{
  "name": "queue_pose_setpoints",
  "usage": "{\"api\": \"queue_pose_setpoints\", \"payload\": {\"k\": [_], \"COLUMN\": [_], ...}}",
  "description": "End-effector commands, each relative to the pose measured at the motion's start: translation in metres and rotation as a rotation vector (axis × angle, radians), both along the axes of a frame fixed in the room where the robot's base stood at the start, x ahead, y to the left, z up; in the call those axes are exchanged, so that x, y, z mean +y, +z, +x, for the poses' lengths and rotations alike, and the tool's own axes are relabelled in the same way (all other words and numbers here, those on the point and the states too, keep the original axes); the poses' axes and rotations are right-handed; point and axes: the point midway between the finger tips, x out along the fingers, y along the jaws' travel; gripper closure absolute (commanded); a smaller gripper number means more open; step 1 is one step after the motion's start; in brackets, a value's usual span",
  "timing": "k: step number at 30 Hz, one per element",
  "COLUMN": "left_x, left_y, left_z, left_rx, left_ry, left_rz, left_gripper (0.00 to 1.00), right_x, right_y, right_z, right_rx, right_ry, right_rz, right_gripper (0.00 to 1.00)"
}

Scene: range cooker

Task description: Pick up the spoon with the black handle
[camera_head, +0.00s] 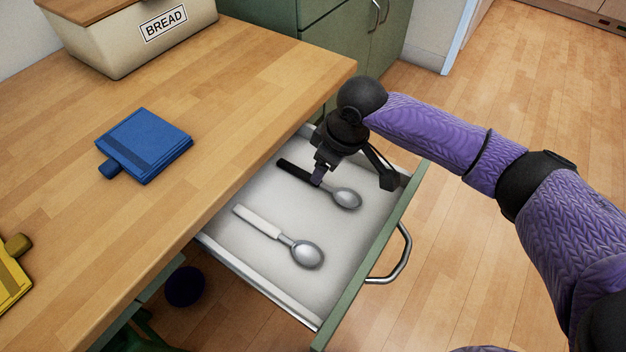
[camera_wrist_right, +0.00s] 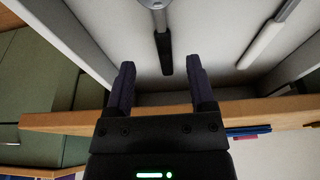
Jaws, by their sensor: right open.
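The spoon with the black handle (camera_head: 294,169) lies flat in the open drawer (camera_head: 268,282), its silver bowl toward the drawer's front. My right gripper (camera_head: 319,176) is over the drawer, close to this spoon and hiding a little of its middle. In the right wrist view, the gripper (camera_wrist_right: 162,82) is open and empty, with two dark fingers apart. The black handle (camera_wrist_right: 164,52) shows beyond and between the fingertips, and I see no contact. My left gripper is not in view.
A spoon with a white handle (camera_head: 258,222) lies beside the black one; it also shows in the wrist view (camera_wrist_right: 264,42). Drawer walls and a wooden counter edge (camera_wrist_right: 60,122) are close to the gripper. The counter holds a blue item (camera_head: 145,145), yellow item (camera_head: 12,280) and bread bin (camera_head: 130,40).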

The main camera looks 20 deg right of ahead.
Motion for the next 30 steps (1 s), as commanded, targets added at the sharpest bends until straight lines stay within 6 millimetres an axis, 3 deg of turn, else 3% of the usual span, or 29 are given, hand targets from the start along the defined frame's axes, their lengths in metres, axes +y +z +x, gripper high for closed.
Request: {"api": "queue_pose_setpoints", "payload": {"k": [1, 7, 14, 24, 30], "left_x": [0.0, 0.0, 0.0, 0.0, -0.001], "left_y": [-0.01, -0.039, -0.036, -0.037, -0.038], "left_z": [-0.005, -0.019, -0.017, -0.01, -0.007], "left_rx": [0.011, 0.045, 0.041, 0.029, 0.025], "left_ry": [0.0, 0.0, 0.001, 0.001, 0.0], "left_rz": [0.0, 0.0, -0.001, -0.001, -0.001], "left_gripper": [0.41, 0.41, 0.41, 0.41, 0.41], "right_x": [0.002, 0.009, 0.01, 0.01, 0.01], "right_y": [-0.014, -0.052, -0.047, -0.047, -0.047], "right_z": [0.001, 0.007, 0.008, 0.008, 0.008], "right_rx": [0.004, 0.007, -0.001, -0.001, -0.001], "right_ry": [0.001, 0.001, 0.001, 0.001, 0.001], "right_rz": [0.0, -0.001, -0.001, -0.001, -0.001], "right_gripper": [0.29, 0.29, 0.31, 1.0, 1.0]}}
